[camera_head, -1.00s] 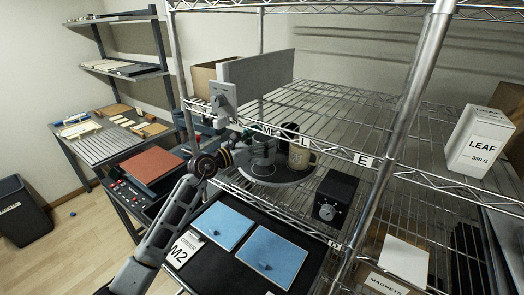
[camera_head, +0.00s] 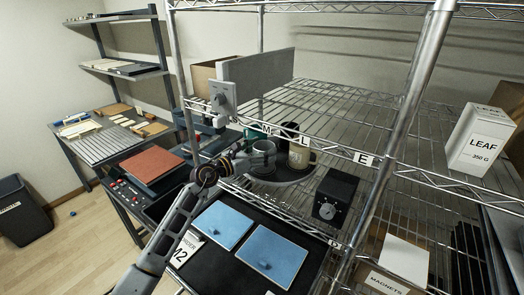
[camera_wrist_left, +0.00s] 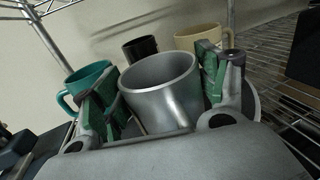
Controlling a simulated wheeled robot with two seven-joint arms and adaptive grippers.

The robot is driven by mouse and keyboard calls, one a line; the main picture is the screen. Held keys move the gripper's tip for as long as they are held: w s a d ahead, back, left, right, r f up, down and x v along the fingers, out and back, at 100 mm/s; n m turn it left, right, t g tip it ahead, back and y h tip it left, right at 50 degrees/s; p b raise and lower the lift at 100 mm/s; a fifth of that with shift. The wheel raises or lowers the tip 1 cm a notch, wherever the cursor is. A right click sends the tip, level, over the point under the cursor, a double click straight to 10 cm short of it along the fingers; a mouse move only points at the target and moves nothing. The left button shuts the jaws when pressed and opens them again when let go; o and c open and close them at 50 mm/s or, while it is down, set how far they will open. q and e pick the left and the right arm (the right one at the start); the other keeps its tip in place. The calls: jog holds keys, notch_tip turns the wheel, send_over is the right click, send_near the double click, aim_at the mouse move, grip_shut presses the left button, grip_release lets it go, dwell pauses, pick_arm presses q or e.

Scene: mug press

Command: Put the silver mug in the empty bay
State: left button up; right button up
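The silver mug (camera_wrist_left: 160,92) stands between the two green-padded fingers of my left gripper (camera_wrist_left: 160,95) in the left wrist view. The pads lie close at both sides of it, but firm contact cannot be made out. In the head view my left gripper (camera_head: 243,159) reaches in from the left, and the silver mug (camera_head: 263,153) is at its tip, over the round grey tray (camera_head: 285,182). A teal mug (camera_wrist_left: 88,84), a black mug (camera_wrist_left: 141,48) and a cream mug (camera_wrist_left: 202,37) stand behind it. The empty bay cannot be picked out clearly. My right gripper is not in view.
A wire shelf (camera_head: 345,105) with letter tags on its front edge runs above and behind the tray. A grey panel (camera_head: 257,68) stands above. A black box with a dial (camera_head: 335,195) is to the right. Blue panels (camera_head: 270,257) lie in front.

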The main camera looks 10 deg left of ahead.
pick_arm(q)
jog(key=shift+o, duration=1.1)
jog(key=shift+r, duration=0.15)
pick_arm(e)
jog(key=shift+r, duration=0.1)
pick_arm(q)
jog(key=shift+s+a, duration=0.1)
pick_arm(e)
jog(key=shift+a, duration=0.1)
pick_arm(q)
jog(key=shift+s+a, duration=0.4)
jog(key=shift+s, duration=0.1)
jog(key=b+v, duration=0.1)
jog(key=v, duration=0.9)
jog(key=shift+s+b, duration=0.2)
jog(key=shift+b, duration=0.2)
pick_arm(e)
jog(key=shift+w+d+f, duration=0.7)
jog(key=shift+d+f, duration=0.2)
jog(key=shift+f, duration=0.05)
pick_arm(q)
jog(key=shift+a, duration=0.15)
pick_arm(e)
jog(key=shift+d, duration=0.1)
